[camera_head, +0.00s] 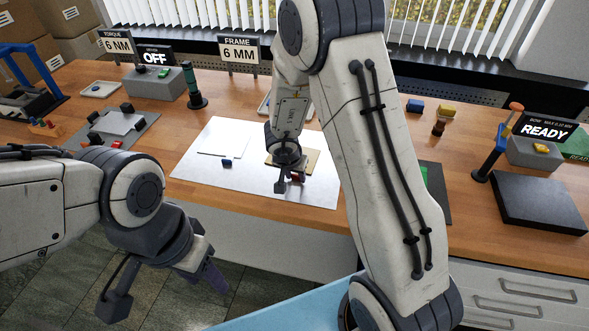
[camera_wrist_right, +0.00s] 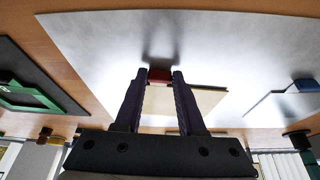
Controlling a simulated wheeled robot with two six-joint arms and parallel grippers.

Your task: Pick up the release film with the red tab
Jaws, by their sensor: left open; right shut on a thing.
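The release film with the red tab (camera_head: 311,159) is a tan sheet on the white mat (camera_head: 195,178) in the head view. Its red tab (camera_wrist_right: 160,75) shows between the fingertips of my right gripper (camera_head: 289,182) in the right wrist view, where the cream film (camera_wrist_right: 205,100) also shows. My right gripper is shut on the red tab, low over the mat; my arm hides part of the film. Whether the film is lifted I cannot tell. My left gripper (camera_head: 165,288) is open and empty, in front of the bench over the floor.
A pale sheet with a blue tab (camera_head: 226,162) lies left on the same mat. A dark plate with a READY sign (camera_head: 548,130) stands at right. The mat's front left is clear.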

